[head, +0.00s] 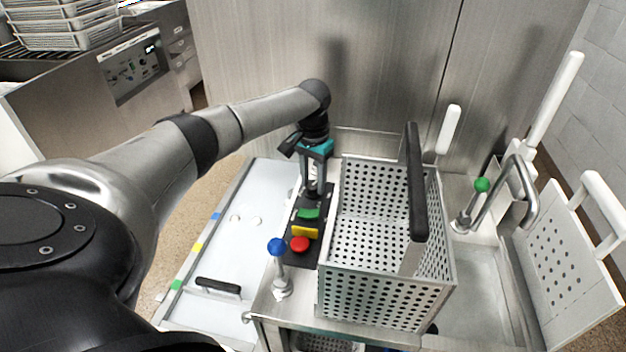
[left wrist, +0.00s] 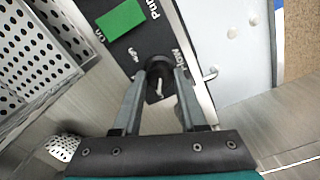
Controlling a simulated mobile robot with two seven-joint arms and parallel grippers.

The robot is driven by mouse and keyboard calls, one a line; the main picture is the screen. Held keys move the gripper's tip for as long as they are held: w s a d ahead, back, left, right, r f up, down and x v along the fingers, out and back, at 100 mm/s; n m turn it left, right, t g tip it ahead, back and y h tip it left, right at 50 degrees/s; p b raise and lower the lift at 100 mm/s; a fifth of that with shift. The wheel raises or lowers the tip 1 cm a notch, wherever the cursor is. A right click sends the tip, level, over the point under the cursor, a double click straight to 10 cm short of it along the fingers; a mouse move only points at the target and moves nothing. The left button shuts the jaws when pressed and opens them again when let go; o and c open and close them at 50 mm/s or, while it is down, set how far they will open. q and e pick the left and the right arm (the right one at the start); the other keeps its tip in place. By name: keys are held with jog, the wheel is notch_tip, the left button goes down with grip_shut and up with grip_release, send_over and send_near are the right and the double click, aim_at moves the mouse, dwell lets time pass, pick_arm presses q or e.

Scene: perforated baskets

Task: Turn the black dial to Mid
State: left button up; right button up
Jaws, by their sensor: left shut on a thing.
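A black control panel (head: 316,228) lies beside the perforated basket in the head view. The black dial (left wrist: 159,66) sits near the far end of the panel in the left wrist view, with a white mark beside it toward my gripper. My left gripper (head: 312,193) points down onto that end of the panel. In the left wrist view its two fingers (left wrist: 159,75) are on either side of the dial, shut on it. In the head view the fingers mostly hide the dial. My right gripper is not in view.
Green (head: 308,214), yellow (head: 305,232) and red (head: 299,244) buttons lie nearer on the panel. A large perforated basket (head: 375,298) with a black handle stands immediately right. A blue-knobbed valve (head: 277,247) rises at the near left. A metal wall is behind.

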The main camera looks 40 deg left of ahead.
pick_arm(q)
grip_shut()
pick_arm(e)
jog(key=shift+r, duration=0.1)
pick_arm(q)
jog(key=shift+r+m+p, duration=0.15)
jog(key=shift+m+p, duration=0.15)
jog(key=shift+p, duration=0.4)
jog(key=m+p, duration=0.2)
jog(key=p, duration=0.1)
jog(key=shift+p, duration=0.3)
jog(key=shift+m+p, duration=0.35)
jog(key=shift+m, duration=0.85)
jog(key=m, duration=0.2)
jog(key=shift+m+p, duration=0.3)
jog(key=shift+m, duration=2.1)
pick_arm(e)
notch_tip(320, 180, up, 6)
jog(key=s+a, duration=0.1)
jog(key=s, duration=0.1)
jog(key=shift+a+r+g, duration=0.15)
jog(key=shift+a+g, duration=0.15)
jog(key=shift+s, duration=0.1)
